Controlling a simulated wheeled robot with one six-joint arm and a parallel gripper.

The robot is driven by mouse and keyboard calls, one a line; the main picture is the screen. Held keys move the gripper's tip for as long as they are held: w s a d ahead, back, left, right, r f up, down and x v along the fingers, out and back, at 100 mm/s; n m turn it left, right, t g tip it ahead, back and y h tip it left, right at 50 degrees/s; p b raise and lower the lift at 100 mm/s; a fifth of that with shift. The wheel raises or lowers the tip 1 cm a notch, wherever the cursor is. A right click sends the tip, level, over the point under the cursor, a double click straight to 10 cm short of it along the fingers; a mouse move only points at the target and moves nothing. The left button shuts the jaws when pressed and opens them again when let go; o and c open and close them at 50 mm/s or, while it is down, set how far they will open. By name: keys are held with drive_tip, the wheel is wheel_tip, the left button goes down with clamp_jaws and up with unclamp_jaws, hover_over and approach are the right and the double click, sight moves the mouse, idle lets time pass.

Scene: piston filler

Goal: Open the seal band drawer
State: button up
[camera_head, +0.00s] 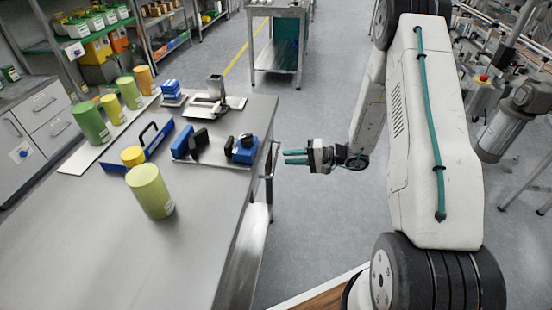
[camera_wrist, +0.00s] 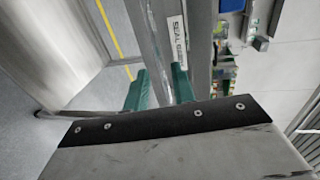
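The seal band drawer (camera_wrist: 201,45) shows in the wrist view as a grey front with a white label that reads in part "SEAL BAND" (camera_wrist: 178,38). A long grey metal bar (camera_wrist: 152,42), which looks like its handle, runs beside the label and down between my fingers. My gripper (camera_head: 286,157) has two teal fingers, spread apart, pointing left at the bench's right side. It is open; the fingers also show in the wrist view (camera_wrist: 160,90). A handle (camera_head: 271,160) stands out from the bench side just left of the fingertips. I cannot tell whether the fingers touch it.
The steel bench (camera_head: 95,235) carries a yellow-green cylinder (camera_head: 150,190), several other cylinders, a blue tray (camera_head: 138,150) and blue fixtures (camera_head: 242,149). A trolley (camera_head: 279,42) stands behind. Grey floor (camera_head: 310,215) is clear between bench and arm. Machinery (camera_head: 517,115) stands at right.

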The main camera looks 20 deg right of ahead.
sight(276, 157)
drive_tip(key=x, duration=0.5)
drive_tip(key=shift+w+a, duration=0.2)
drive_tip(key=shift+a, duration=0.15)
clamp_jaws()
